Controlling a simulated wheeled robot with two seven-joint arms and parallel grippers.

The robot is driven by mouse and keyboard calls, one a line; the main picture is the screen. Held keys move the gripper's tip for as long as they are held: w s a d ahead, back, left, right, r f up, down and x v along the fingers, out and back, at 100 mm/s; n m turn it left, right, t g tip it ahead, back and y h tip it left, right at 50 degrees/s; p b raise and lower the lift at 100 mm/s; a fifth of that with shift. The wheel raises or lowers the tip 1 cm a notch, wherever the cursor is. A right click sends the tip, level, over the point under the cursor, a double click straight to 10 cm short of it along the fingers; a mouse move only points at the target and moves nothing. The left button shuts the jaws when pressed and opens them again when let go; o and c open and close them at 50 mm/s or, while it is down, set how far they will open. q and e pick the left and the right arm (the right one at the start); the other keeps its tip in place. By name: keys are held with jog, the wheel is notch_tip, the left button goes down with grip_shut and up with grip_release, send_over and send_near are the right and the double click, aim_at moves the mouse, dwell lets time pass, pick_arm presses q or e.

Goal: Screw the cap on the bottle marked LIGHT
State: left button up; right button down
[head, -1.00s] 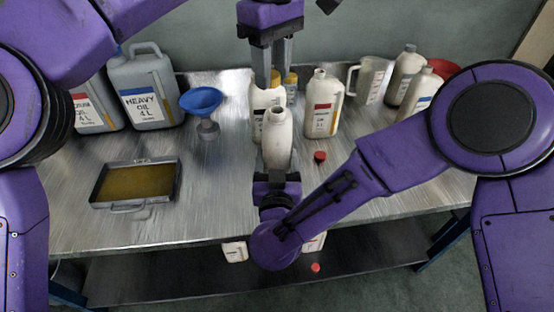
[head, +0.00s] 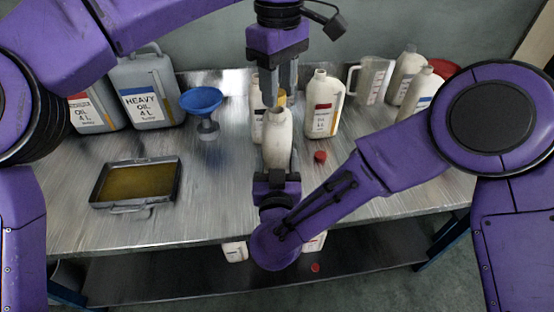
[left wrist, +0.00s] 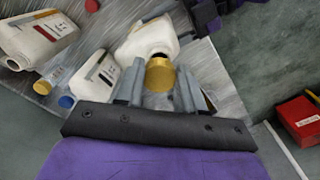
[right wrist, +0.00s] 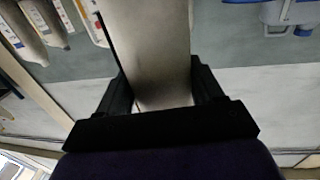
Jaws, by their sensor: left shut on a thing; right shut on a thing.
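My left gripper (head: 280,88) points down and is shut on a yellow cap (left wrist: 160,75). The cap shows low between the fingertips in the head view (head: 281,98), just above or at the mouth of a pale bottle (head: 278,140). Whether it touches the neck I cannot tell. My right gripper (head: 276,180) is shut on that bottle's lower part and holds it upright. In the right wrist view the bottle (right wrist: 160,50) fills the space between the fingers. No label shows on it, so the LIGHT marking cannot be read. The bottle also shows in the left wrist view (left wrist: 148,38).
Another bottle (head: 257,102) stands close behind the held one, with a red-labelled bottle (head: 323,105) to its right. A red cap (head: 320,157) lies nearby. A blue funnel (head: 202,100), oil tray (head: 179,180) and HEAVY OIL can (head: 146,85) are at left. The table's front middle-left is clear.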

aim_at(277, 126)
pick_arm(q)
jog(key=shift+s+d, duration=0.15)
dwell(0.3)
jog(key=shift+f, duration=0.85)
jog(key=shift+f, duration=0.55)
dwell(0.3)
